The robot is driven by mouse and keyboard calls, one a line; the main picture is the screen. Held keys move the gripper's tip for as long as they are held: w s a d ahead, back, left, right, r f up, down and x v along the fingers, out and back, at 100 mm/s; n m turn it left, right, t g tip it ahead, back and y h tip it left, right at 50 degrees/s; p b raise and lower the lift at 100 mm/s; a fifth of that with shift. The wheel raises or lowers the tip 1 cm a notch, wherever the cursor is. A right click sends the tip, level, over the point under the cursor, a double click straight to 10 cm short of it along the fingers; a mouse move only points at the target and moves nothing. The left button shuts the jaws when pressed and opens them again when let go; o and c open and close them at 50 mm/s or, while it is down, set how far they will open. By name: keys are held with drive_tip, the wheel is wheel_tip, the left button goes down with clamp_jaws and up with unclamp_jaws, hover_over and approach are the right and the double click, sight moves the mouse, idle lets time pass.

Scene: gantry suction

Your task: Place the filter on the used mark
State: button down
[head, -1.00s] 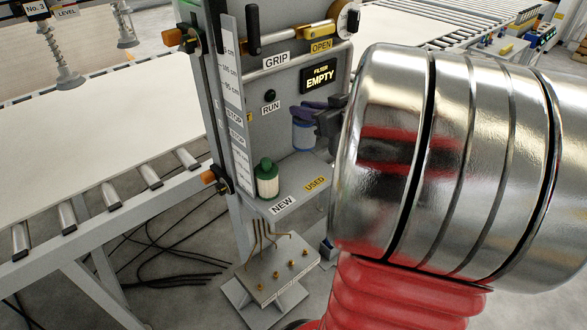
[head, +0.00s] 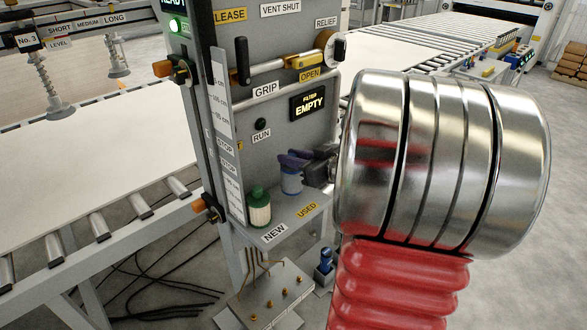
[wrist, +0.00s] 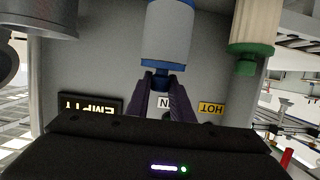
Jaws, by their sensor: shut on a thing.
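The filter (head: 291,182) is a pale canister with blue ends. It hangs upright behind the USED label (head: 307,210) on the shelf of the grey machine. My gripper (head: 293,160) has its purple fingers shut on the filter's blue top. In the wrist view, the fingers (wrist: 163,88) close around the blue neck of the filter (wrist: 168,35). The filter's base is very near the shelf; I cannot tell whether it touches. The used mark itself is not clearly visible under it.
A green-capped cream filter (head: 259,210) stands to the left, behind the NEW label (head: 274,233). The panel display (head: 309,103) reads EMPTY. A large metal cylinder (head: 440,165) and red bellows (head: 395,290) block the right foreground. A conveyor (head: 90,160) lies left.

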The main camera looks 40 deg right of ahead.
drive_tip(key=shift+f, duration=1.85)
drive_tip(key=shift+f, duration=0.15)
drive_tip(key=c, duration=1.6)
unclamp_jaws()
drive_tip(key=shift+o, duration=0.2)
drive_tip(key=shift+s+r, duration=0.35)
drive_tip(key=shift+s, duration=0.15)
drive_tip(key=v, duration=1.1)
